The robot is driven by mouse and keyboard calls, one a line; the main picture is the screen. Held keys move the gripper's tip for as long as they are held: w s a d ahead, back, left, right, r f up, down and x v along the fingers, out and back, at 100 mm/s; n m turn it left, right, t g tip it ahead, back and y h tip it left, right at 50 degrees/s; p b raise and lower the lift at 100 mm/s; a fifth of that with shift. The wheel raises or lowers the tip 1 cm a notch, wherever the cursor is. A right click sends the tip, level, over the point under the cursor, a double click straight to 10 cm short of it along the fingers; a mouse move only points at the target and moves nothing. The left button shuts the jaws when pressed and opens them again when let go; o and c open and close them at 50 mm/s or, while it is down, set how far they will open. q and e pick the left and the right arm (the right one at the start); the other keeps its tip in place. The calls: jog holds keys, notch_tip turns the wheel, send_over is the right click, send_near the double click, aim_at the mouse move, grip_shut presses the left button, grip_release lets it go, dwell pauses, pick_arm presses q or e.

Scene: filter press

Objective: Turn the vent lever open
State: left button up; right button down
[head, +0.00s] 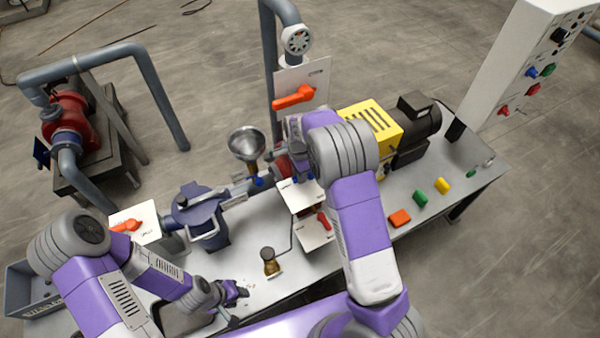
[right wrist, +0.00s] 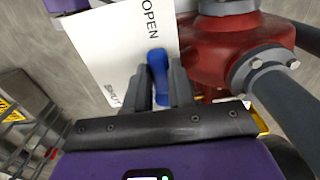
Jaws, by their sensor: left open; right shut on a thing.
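The blue vent lever (right wrist: 158,72) shows in the right wrist view, in front of a white plate (right wrist: 112,50) marked OPEN at the top and SHUT lower down. My right gripper (right wrist: 163,88) is shut on the lever, with one dark finger on each side of it. The lever's upper end lies just below the OPEN mark. In the head view my right arm covers much of this spot. My left gripper (head: 238,294) is open and empty, low over the front of the bench.
A red pipe body with a grey flanged pipe (right wrist: 262,65) stands close to the right of the lever. On the bench are a funnel (head: 246,142), a blue lidded vessel (head: 205,228), a small brass-coloured item (head: 270,262) and coloured blocks (head: 400,218). An orange lever (head: 294,97) is on a plate behind.

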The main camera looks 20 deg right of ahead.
jog(key=shift+w+r, duration=0.1)
jog(key=c, duration=1)
grip_release()
jog(key=shift+o, duration=0.2)
notch_tip(320, 180, up, 8)
jog(key=shift+f, duration=0.25)
